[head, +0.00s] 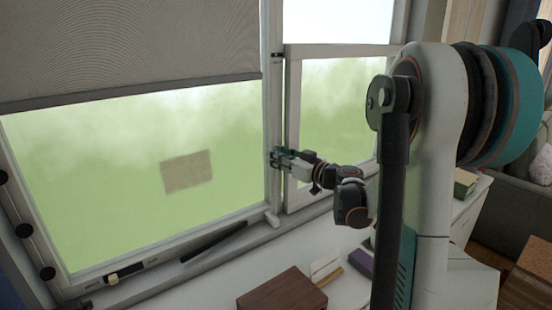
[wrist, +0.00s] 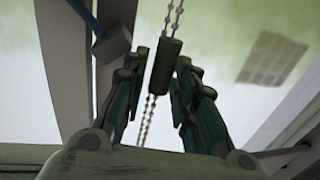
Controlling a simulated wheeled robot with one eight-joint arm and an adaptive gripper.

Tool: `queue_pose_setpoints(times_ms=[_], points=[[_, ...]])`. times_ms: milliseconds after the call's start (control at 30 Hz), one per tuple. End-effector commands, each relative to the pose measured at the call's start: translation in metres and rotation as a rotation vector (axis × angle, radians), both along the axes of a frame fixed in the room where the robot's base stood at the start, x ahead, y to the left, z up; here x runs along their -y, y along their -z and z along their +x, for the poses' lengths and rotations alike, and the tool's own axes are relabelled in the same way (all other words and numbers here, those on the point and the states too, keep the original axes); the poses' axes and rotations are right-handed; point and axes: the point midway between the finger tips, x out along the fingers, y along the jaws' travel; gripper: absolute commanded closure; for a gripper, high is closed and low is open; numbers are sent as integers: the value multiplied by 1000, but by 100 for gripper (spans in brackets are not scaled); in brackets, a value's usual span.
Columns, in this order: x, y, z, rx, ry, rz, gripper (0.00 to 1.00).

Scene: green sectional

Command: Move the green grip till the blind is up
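The green grip (wrist: 166,64) is a dark green cylinder on a bead chain (wrist: 148,120) in the wrist view. In the head view my gripper (head: 277,156) is at the window post, and the grip is too small to make out there. The blind (head: 130,45) is a grey fabric sheet. It covers the upper part of the left window, and its straight lower edge hangs well above the sill.
The window post (head: 272,100) stands right by my gripper. A smaller window frame (head: 292,120) is to its right. Below are the sill, a black bar (head: 214,242), a brown box (head: 282,290) and a purple item (head: 361,262) on a white surface.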

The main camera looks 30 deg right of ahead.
Motion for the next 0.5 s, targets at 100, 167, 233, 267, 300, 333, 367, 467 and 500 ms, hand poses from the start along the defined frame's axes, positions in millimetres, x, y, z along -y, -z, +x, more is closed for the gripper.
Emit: queue_pose_setpoints(times_ms=[100, 167, 233, 267, 300, 333, 367, 467, 500], points=[[-2, 0, 7, 0, -1, 0, 74], [-3, 0, 8, 0, -1, 0, 74], [-2, 0, 9, 0, 0, 0, 74], [-2, 0, 9, 0, 0, 0, 74], [-2, 0, 9, 0, 0, 0, 74], [-2, 0, 9, 0, 0, 0, 74], [-2, 0, 9, 0, 0, 0, 74], [-3, 0, 8, 0, 0, 0, 85], [-2, 0, 8, 0, 0, 0, 94]])
